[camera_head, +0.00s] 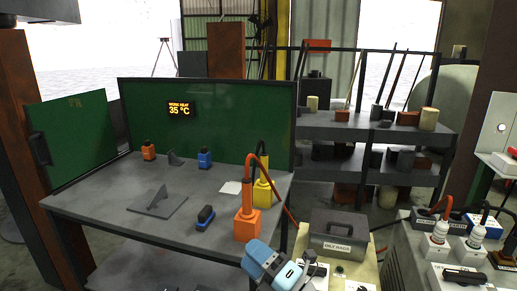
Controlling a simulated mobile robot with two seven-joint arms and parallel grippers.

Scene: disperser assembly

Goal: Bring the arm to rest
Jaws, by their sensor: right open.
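My right gripper (303,272), with a light blue and white body and dark fingers, shows at the bottom centre, in front of the grey workbench (105,205). It is open, and I see nothing held in it. My left gripper is not in view. On the bench stand an orange dispenser-like unit (247,224) with a hose and a yellow one (262,192) behind it. A dark blue piece (205,217) lies nearer the front.
A grey box labelled OILY RAGS (338,232) stands right of the bench, close to my right gripper. A green panel (225,120) backs the bench. Shelves (350,130) stand behind. The bench's left front is clear.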

